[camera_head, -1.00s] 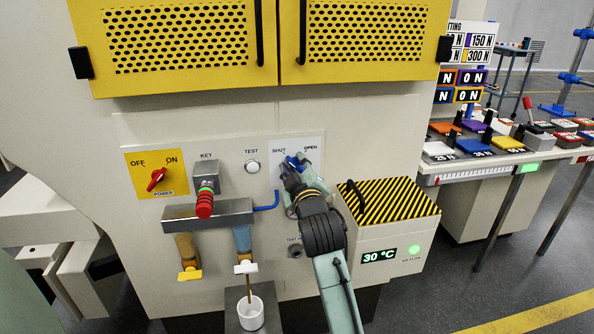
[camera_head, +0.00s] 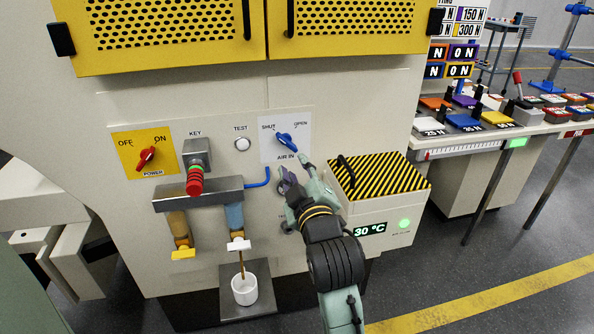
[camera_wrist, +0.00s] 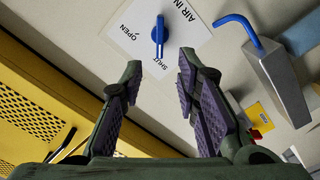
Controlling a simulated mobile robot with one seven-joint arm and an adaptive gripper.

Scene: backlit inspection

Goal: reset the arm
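My gripper (camera_head: 294,170) is open and empty, below the blue AIR IN knob (camera_head: 287,142) on the machine's front. In the wrist view its two purple-padded fingers (camera_wrist: 160,68) stand apart, with nothing between them. The blue knob (camera_wrist: 158,36) shows just beyond the fingertips, apart from them, on its white plate marked OPEN and SHUT. In the head view the knob's handle slants from upper left to lower right. My forearm hides part of the panel below.
Below, a white cup (camera_head: 244,290) stands under a tap with a thin brown stream. A striped-lid box (camera_head: 378,188) stands close on the right.

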